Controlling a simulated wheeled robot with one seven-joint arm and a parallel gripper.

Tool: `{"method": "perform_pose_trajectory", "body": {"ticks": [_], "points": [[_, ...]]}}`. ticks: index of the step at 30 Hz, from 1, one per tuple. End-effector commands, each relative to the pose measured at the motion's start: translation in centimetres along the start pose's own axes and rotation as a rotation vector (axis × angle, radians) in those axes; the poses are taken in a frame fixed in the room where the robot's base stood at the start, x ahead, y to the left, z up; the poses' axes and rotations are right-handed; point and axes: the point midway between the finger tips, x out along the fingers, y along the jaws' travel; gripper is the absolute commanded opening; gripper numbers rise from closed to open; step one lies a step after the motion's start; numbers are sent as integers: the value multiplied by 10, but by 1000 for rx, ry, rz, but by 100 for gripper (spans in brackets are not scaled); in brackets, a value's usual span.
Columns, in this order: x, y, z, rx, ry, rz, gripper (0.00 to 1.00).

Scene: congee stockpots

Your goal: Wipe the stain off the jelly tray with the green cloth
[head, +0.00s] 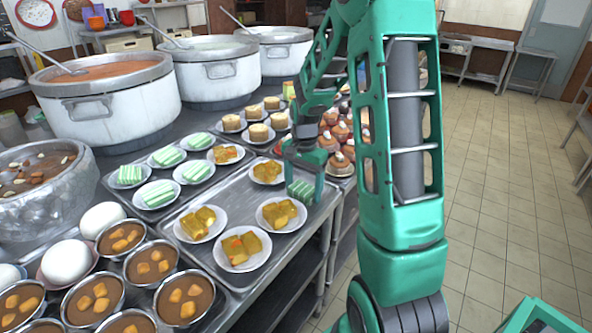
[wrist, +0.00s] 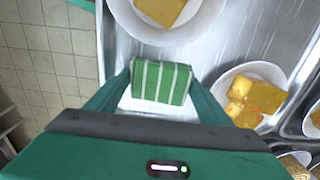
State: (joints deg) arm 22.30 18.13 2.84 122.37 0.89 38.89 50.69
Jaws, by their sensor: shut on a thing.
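The green cloth (head: 300,191) is a green block with pale stripes. In the wrist view the cloth (wrist: 160,82) sits between both fingers of my gripper (wrist: 161,86), which is shut on it. In the head view my gripper (head: 304,178) is low over the right edge of the metal jelly tray (head: 239,198). The tray's bare metal (wrist: 228,52) also shows in the wrist view. I cannot tell whether the cloth touches it. A white patch shows just below the cloth in the wrist view; its nature is unclear. I see no clear stain.
Plates of yellow jelly (head: 202,222) stand on the tray, one (wrist: 252,92) close right of my gripper in the wrist view. Striped green cakes (head: 157,194) and brown cupcakes (head: 340,160) stand nearby. Large stockpots (head: 110,112) line the back left. Open tiled floor (head: 500,170) lies right.

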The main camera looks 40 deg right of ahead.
Motion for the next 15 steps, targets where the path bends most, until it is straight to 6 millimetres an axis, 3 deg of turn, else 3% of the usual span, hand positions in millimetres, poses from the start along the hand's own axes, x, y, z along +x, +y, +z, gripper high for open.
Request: {"method": "perform_pose_trajectory", "body": {"ticks": [15], "points": [[-52, -5, 9, -12, 0, -2, 49]]}}
